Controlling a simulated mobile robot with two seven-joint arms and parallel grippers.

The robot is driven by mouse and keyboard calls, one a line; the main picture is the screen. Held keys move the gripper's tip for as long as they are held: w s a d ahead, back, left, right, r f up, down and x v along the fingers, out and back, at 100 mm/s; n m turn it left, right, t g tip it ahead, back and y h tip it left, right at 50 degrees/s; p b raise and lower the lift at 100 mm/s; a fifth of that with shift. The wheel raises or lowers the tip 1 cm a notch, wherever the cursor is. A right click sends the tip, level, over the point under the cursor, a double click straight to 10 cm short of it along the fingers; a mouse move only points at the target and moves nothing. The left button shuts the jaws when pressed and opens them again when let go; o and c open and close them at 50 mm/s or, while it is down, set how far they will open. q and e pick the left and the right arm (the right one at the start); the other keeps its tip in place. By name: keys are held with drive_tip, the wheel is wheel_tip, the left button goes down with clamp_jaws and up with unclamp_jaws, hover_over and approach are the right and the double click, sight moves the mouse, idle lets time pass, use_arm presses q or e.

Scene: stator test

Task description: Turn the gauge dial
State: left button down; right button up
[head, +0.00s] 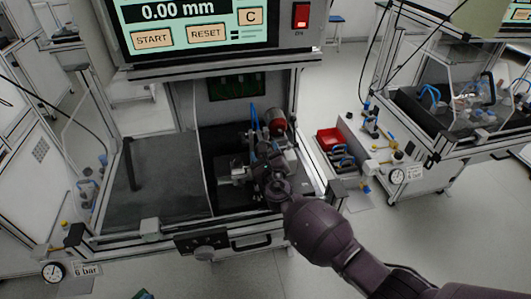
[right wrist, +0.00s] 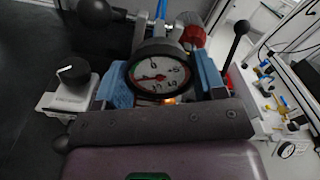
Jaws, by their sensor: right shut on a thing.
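The gauge dial (right wrist: 160,76) shows in the right wrist view as a round white face with a black rim, red and dark markings and a needle. My right gripper (right wrist: 161,88) has one blue-padded finger on each side of the gauge and is shut on it. In the head view, my right gripper (head: 264,152) reaches down into the right half of the test bench. There my arm and hand hide the gauge face. My left gripper is not in view.
A black knob (right wrist: 74,72) and a black-tipped lever (right wrist: 236,40) flank the gauge. A red cylinder (head: 275,122) stands behind it. The display panel (head: 190,30) reads 0.00 mm. A red bin (head: 330,139) stands right.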

drive_tip(key=o, duration=0.6)
drive_tip(key=shift+o, duration=0.2)
drive_tip(key=s+d, duration=0.2)
drive_tip(key=s, duration=0.8)
drive_tip(key=shift+s, duration=0.3)
